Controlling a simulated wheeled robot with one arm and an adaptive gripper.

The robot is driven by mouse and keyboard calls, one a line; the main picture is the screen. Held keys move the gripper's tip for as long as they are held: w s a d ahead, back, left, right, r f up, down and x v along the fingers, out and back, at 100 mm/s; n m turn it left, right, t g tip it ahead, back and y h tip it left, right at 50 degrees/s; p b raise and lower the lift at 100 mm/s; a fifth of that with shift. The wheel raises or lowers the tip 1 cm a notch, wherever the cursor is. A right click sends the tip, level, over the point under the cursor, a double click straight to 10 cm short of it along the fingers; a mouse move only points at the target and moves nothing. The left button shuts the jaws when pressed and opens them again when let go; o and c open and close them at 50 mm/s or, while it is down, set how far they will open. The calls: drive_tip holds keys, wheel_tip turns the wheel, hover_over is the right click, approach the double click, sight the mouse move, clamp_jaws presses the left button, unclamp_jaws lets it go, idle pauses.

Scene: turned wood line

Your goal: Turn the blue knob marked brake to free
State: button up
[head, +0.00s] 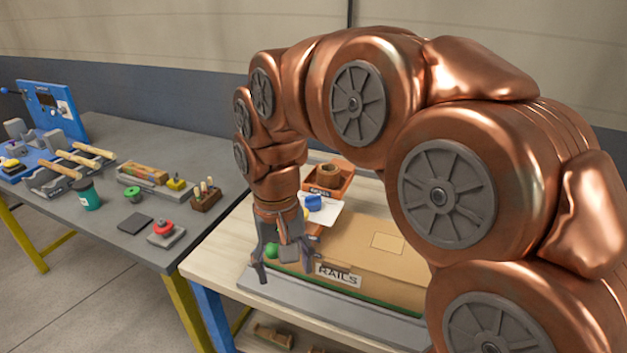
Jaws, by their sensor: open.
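No lettering reading brake or free can be made out. A blue machine panel (52,108) stands upright on the grey bench at the far left. A small blue rounded end (4,90) shows at its left side, by the picture edge; I cannot tell whether it is the brake knob. The panel also carries a small pale knob-like part (63,107). My gripper (285,268) is open, points down and is at the left end of the RAILS box, far from the panel. I see nothing held between its fingers.
The grey bench (130,247) holds several tools, a green cup (88,195) and a red button box (165,232). Open floor (75,310) shows at lower left.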

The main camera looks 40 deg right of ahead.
sight(313, 196)
drive_tip(key=w+d+r+m, duration=0.1)
drive_tip(key=w+d, duration=0.1)
drive_tip(key=w, duration=0.1)
drive_tip(key=w+d+r+m, duration=0.1)
drive_tip(key=w+d+m, duration=0.1)
drive_tip(key=w, duration=0.1)
drive_tip(key=w+d+r+m, duration=0.1)
drive_tip(key=w+d, duration=0.2)
drive_tip(key=w, duration=0.1)
drive_tip(key=shift+d+r+t, duration=0.1)
drive_tip(key=shift+r+t, duration=0.2)
drive_tip(key=shift+r, duration=0.05)
drive_tip(key=w+d+m, duration=0.1)
drive_tip(key=w+d, duration=0.1)
drive_tip(key=d, duration=0.1)
drive_tip(key=w+d+m, duration=0.2)
drive_tip(key=d, duration=0.1)
drive_tip(key=w+d+r+m, duration=0.1)
drive_tip(key=w+d+m, duration=0.1)
drive_tip(key=d, duration=0.2)
drive_tip(key=shift+r, duration=0.1)
drive_tip(key=shift+d, duration=0.1)
drive_tip(key=shift+f+p, duration=1.3)
drive_tip(key=shift+f, duration=2.6)
drive_tip(key=c, duration=1.1)
drive_tip(key=shift+c, duration=0.2)
